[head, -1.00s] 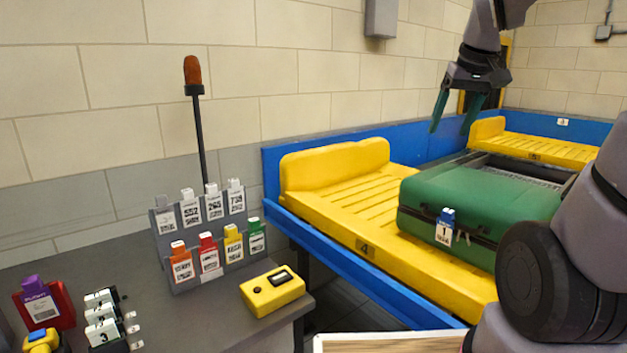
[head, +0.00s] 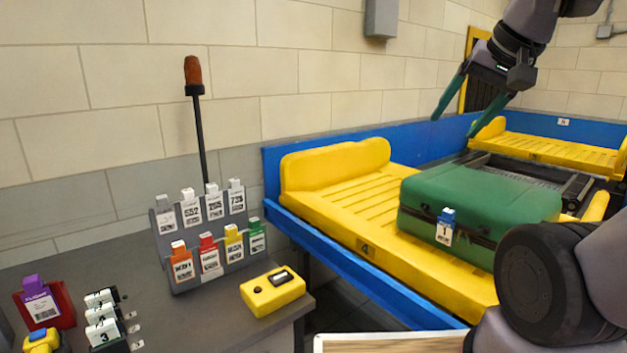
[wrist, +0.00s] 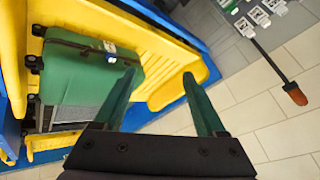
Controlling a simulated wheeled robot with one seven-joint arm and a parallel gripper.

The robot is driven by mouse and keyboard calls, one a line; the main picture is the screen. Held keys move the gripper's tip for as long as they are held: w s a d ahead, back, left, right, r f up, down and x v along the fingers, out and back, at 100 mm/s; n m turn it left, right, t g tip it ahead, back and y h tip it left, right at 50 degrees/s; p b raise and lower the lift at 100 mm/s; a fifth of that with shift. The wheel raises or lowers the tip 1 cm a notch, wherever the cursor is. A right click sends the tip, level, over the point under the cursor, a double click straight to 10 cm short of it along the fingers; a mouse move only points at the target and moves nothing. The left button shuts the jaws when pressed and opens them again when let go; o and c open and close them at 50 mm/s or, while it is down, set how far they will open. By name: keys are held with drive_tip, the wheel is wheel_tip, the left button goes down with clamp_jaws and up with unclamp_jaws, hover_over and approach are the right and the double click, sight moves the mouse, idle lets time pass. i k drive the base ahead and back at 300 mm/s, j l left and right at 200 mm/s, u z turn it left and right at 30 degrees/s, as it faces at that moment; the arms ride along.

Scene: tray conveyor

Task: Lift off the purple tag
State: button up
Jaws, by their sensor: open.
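The purple tag (head: 34,284) stands in a small red holder (head: 62,307) at the left end of the grey desk; its white printed label faces me. My gripper (head: 457,117) is open and empty, high above the conveyor at the upper right, far from the purple tag. Its two green fingers also show in the wrist view (wrist: 158,88), spread apart over the yellow tray and the green suitcase. The purple tag is not in the wrist view.
A grey rack (head: 165,260) of coloured and white tags, a yellow box (head: 272,292) and a numbered tag holder (head: 103,325) share the desk. An orange-topped pole (head: 197,130) rises behind the rack. A green suitcase (head: 480,200) lies on the yellow tray (head: 335,200).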

sight(39, 300)
drive_tip(key=u, duration=2.05)
